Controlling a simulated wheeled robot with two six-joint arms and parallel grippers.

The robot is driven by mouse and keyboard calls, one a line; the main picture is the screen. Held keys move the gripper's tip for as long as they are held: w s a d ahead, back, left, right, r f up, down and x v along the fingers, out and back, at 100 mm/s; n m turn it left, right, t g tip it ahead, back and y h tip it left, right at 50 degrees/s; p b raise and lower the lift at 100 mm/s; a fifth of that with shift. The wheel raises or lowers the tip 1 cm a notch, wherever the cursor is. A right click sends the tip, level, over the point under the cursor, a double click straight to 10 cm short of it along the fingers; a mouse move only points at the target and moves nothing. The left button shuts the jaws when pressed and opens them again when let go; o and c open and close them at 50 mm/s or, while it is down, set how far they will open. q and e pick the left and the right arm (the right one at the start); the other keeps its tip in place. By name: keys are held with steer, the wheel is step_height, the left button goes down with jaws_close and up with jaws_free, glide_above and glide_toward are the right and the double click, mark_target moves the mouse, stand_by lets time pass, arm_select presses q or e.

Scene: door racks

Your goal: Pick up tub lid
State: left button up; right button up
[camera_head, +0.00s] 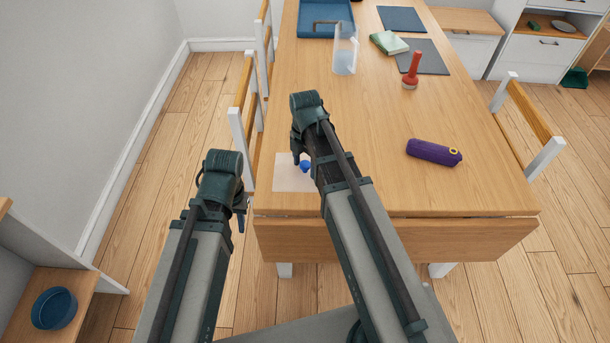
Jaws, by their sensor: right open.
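A pale, flat, roughly square piece (287,180) lies on the near left corner of the table; it may be the tub lid, but I cannot tell for sure. My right gripper (301,164) is open above this piece, and its arm hides the piece's right side. A small blue bit shows at that gripper; I cannot tell if it is part of it. My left gripper (241,212) hangs left of the table's near edge, over the floor. Its jaws are mostly hidden behind its own wrist.
Chairs (242,110) flank the left side. The table's middle is clear.

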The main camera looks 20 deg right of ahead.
arm_select(q)
steer(key=shift+r, duration=0.1)
arm_select(e)
jaws_close()
steer(key=shift+r, duration=0.15)
